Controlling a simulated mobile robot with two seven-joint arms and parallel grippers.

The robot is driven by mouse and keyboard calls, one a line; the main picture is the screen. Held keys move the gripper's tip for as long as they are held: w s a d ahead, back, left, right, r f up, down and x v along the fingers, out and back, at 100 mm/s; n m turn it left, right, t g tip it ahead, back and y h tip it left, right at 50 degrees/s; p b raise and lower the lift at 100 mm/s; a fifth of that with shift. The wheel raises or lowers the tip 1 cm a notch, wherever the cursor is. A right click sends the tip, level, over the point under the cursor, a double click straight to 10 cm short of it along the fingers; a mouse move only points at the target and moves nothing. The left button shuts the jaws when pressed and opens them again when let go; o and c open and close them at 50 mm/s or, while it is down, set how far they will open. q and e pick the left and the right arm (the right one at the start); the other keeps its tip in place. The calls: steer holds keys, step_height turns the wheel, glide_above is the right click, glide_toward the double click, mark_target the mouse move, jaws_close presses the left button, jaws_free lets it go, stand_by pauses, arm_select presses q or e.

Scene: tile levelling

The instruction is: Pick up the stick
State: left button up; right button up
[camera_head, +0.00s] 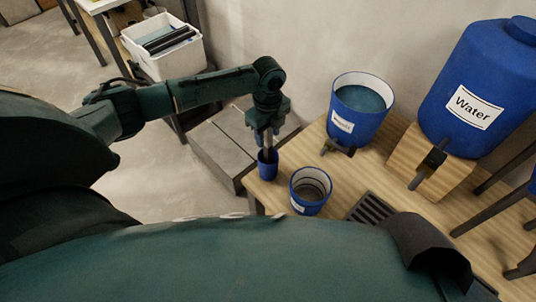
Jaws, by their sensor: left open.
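My left gripper (266,128) points down over a small blue cup (268,168) at the left corner of the wooden table. The gripper is open, directly above the cup's mouth. A thin, dark upright piece (267,149) shows between the gripper and the cup. It looks like the stick standing in the cup, with its upper end at the fingers, but I cannot tell it clearly from a finger. The inside of the cup is mostly hidden. My right gripper is not in view.
A blue bucket (311,190) and a larger water-filled container with a tap (358,119) stand close to the right on the wooden table (386,165). A big blue water tank (475,85) sits on a wooden block. A white bin (163,51) stands at back left.

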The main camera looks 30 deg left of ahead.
arm_select(q)
steer(key=shift+c, duration=0.5)
jaws_close()
steer(key=shift+r, duration=0.1)
